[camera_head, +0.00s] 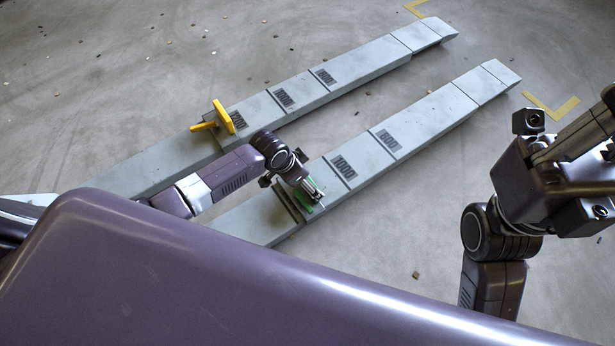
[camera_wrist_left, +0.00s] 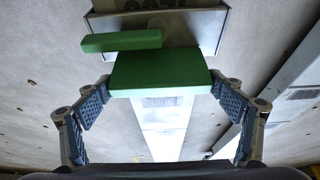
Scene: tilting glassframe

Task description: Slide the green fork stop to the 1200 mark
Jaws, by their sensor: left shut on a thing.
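The green fork stop (camera_head: 307,198) sits on the nearer grey fork (camera_head: 440,109), on the near side of the 1000 mark (camera_head: 342,166). My left gripper (camera_head: 312,191) is on it. In the left wrist view the stop's green block (camera_wrist_left: 160,73) lies between my two finger pads, with a green bar (camera_wrist_left: 122,41) beyond it. A dark band (camera_head: 287,204) crosses the fork beside the stop. I cannot read a 1200 mark on this fork; the stop and gripper cover that stretch. My right gripper (camera_head: 572,128) is raised at the right edge, partly cut off; its fingers are unclear.
A yellow stop (camera_head: 223,117) stands on the farther fork (camera_head: 365,62), by a partly hidden mark. The 800 mark (camera_head: 385,140) lies farther along the nearer fork. Concrete floor lies between and around the forks. Yellow corner tape (camera_head: 551,107) marks the floor.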

